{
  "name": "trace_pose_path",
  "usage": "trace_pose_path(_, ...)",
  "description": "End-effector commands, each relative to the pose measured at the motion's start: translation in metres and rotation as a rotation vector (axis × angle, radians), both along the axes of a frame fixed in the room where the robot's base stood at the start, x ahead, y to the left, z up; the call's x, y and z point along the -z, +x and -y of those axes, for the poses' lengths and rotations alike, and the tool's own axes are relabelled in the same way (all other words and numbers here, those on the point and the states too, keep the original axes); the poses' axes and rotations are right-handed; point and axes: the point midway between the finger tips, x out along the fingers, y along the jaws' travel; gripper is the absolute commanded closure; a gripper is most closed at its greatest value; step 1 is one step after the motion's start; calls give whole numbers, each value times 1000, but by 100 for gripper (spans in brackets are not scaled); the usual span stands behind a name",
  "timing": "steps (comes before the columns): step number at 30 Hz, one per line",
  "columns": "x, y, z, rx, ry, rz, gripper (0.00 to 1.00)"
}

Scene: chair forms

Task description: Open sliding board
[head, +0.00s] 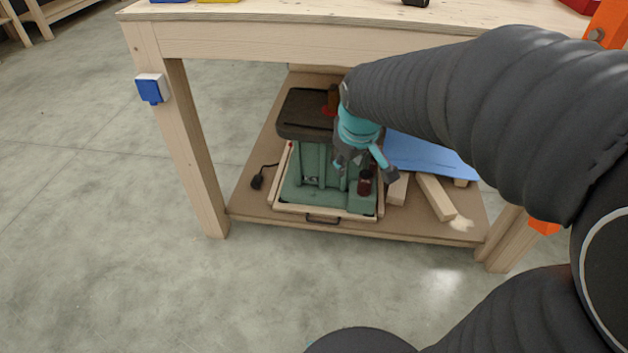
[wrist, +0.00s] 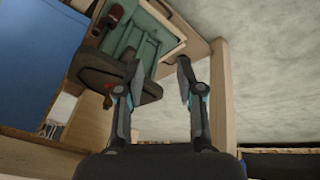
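The sliding board (head: 345,215) is a pale wooden tray with a dark handle (head: 322,219) on its front edge, low under the workbench. A green machine (head: 312,165) with a dark top stands on it. The board lies over the lower shelf and looks pushed in. My gripper (head: 364,168) is open and empty, above and in front of the machine, apart from the handle. In the wrist view my gripper (wrist: 157,70) has its fingers spread, with the green machine (wrist: 130,35) beyond them. The handle is not clear in the wrist view.
The workbench top (head: 300,15) and its left leg (head: 190,140) frame the space. A blue sheet (head: 430,155) and wooden blocks (head: 436,197) lie to the right on the lower shelf (head: 250,190). A black plug (head: 257,182) lies at left. The concrete floor in front is clear.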

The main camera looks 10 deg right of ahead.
Motion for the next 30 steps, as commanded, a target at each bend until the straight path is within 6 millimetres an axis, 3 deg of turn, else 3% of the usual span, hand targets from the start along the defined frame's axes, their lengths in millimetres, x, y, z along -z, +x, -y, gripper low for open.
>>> trace_pose_path(6, 58, 66, 1, -161, -71, -59, 63)
trace_pose_path(11, 108, 108, 0, -284, -117, -96, 63)
trace_pose_path(15, 159, 140, -1, -395, -153, -128, 63)
trace_pose_path(24, 282, 187, -4, -627, -215, -191, 63)
trace_pose_path(30, 337, 198, -6, -728, -235, -214, 63)
